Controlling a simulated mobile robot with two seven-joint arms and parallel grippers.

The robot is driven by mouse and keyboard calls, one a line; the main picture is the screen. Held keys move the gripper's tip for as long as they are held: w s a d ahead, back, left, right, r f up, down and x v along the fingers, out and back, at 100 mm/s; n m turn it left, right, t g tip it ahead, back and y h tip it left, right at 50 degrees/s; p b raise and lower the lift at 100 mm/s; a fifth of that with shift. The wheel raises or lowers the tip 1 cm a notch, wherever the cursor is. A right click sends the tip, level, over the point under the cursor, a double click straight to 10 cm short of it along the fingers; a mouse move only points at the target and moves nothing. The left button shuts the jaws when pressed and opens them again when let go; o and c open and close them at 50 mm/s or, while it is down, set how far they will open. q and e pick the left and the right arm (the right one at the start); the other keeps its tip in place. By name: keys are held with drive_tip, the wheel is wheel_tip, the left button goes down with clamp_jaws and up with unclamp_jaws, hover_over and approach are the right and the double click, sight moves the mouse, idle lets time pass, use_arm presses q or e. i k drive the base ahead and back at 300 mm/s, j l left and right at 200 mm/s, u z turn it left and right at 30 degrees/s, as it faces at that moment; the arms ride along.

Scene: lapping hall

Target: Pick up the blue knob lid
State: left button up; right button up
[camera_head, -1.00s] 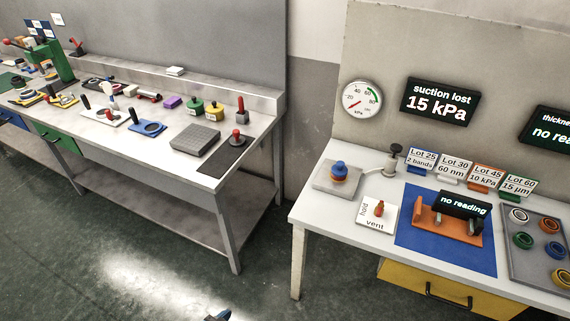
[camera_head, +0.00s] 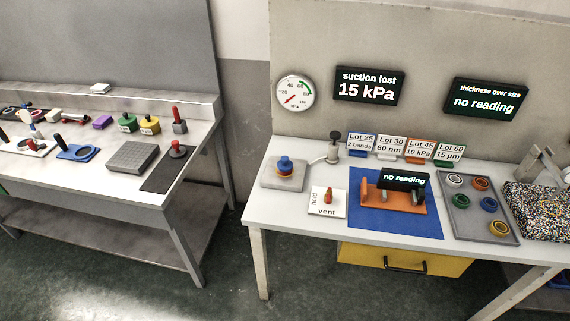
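A blue knob-shaped piece (camera_head: 285,164), which looks like the blue knob lid, sits on top of an orange-yellow ring (camera_head: 285,174). Both rest on a grey square plate (camera_head: 270,182) at the left end of the right-hand white table (camera_head: 262,207). The piece is upright and nothing covers it. Neither of my grippers shows in the head view.
A hold/vent card (camera_head: 316,208) with an orange lever lies right of the plate, and a black-knobbed valve (camera_head: 334,148) stands behind. A blue mat (camera_head: 400,222) bears an orange fixture (camera_head: 408,203). A grey tray (camera_head: 466,224) holds several coloured rings. Open floor lies between the tables.

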sight(284, 165)
drive_tip(key=i+j, duration=0.75)
drive_tip(key=i+j+u, duration=0.05)
